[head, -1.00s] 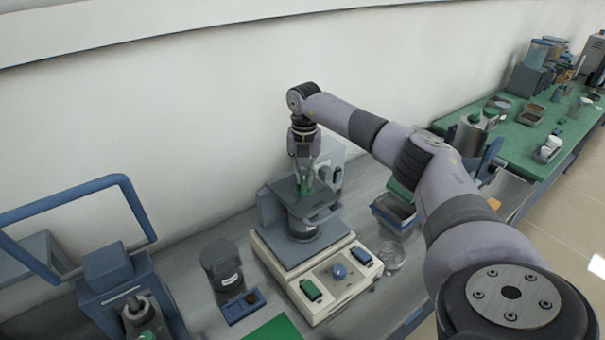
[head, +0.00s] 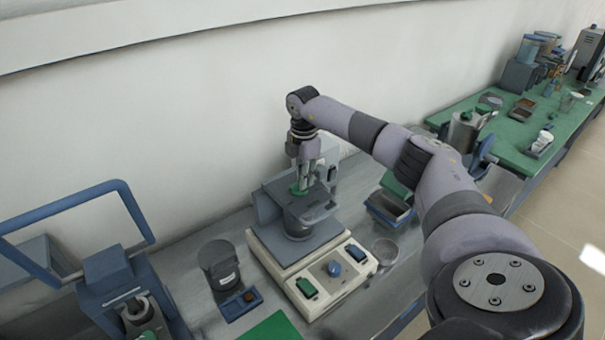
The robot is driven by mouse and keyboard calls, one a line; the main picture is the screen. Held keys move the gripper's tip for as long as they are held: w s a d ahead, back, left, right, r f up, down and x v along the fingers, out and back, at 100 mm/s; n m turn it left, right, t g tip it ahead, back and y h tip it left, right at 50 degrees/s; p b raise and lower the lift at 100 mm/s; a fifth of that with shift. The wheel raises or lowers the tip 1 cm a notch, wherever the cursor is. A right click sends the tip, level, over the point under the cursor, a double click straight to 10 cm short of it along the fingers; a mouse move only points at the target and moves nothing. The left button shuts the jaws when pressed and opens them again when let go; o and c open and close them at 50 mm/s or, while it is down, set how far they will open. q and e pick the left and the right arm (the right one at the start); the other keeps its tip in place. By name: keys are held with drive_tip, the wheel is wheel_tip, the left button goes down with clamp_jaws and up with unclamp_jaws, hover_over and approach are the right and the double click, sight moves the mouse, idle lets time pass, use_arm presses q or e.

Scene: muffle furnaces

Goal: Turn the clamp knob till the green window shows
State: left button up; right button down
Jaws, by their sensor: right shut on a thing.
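A machine with a cream base (head: 283,272) and a grey-blue body stands on the grey bench. I cannot make out which green part is the window. My left gripper is not in view.
A dark jar (head: 219,262) and a small blue tray (head: 240,305) stand left of the machine. A blue-framed device (head: 115,272) is at far left. A blue bin (head: 388,209) and a glass dish (head: 385,249) are at right. A green-topped bench (head: 510,140) lies beyond.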

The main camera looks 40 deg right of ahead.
drive_tip(key=shift+m, duration=0.6)
drive_tip(key=shift+s, duration=0.1)
drive_tip(key=c, duration=1.6)
unclamp_jaws()
drive_tip(key=shift+r, duration=0.1)
wheel_tip(320, 180, up, 12)
drive_tip(key=shift+f, duration=0.2)
